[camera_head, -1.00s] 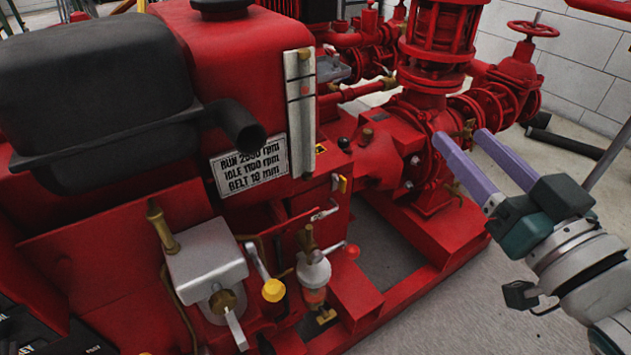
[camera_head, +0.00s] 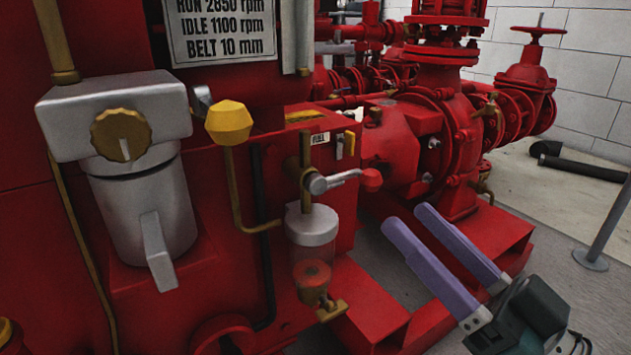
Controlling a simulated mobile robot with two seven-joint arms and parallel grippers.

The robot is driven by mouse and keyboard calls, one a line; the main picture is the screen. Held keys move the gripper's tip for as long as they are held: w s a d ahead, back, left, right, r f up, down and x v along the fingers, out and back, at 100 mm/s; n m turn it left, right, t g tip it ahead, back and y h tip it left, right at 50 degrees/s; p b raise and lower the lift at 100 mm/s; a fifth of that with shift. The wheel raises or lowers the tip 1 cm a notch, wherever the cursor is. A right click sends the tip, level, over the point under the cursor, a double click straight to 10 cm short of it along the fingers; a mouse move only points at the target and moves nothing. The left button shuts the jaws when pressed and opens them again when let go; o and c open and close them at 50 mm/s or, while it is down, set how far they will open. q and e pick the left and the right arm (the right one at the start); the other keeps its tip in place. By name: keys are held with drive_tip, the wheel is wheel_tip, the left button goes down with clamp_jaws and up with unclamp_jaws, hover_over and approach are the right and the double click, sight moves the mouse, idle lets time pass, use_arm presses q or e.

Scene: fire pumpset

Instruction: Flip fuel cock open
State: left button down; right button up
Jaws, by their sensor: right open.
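The fuel cock (camera_head: 345,181) appears to be the silver lever with a red knob, on a brass pipe above a clear glass bowl (camera_head: 311,262). Its lever points right, roughly level and slightly raised. A small "FUEL" label (camera_head: 320,138) sits on the red housing above it, beside a small yellow lever (camera_head: 349,143). My right gripper (camera_head: 410,218) is open and empty, its two purple fingers apart, to the right of and a little below the red knob, not touching it. My left gripper is out of view.
A grey filter body (camera_head: 140,205) with a brass knob and a yellow-knobbed lever (camera_head: 229,123) stand left of the cock. Red pump casing (camera_head: 405,140) rises behind my right gripper. A red base frame (camera_head: 370,305) lies below.

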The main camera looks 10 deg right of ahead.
sight(371, 177)
drive_tip(key=b+x, duration=0.1)
drive_tip(key=x, duration=0.5)
drive_tip(key=shift+w+a+b, duration=0.1)
drive_tip(key=shift+w+b, duration=0.1)
drive_tip(key=shift+b, duration=0.15)
drive_tip(key=shift+w+a+r, duration=0.25)
drive_tip(key=shift+w+r, duration=0.05)
drive_tip(key=shift+w, duration=0.25)
drive_tip(key=c, duration=0.9)
clamp_jaws()
